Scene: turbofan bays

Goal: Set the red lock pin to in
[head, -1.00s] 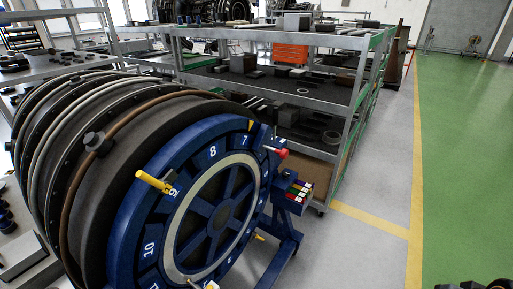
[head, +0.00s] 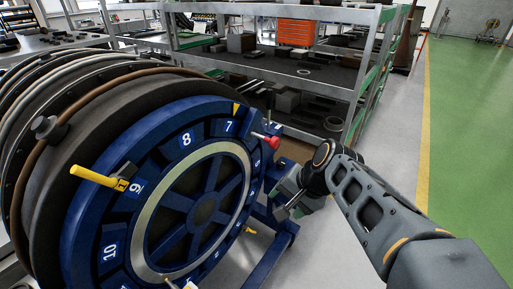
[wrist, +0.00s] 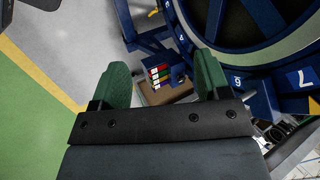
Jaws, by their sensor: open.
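The red lock pin (head: 272,142) shows its red knob on a metal shaft at the upper right edge of the blue numbered ring (head: 75,230), near the 7 and a yellow pointer (head: 237,109). The knob stands out from the ring's frame. My gripper (head: 283,207) is below and slightly right of the knob, apart from it, in front of the stand. In the wrist view my gripper (wrist: 163,72) has its two green pads wide apart with nothing held between them. I cannot make out the red knob in the wrist view.
A small box with coloured labels (wrist: 158,76) appears beyond the pads. Yellow handles (head: 97,178) stick out from the ring. A metal shelf rack (head: 360,75) with parts stands behind. Open grey and green floor (head: 475,130) lies to the right.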

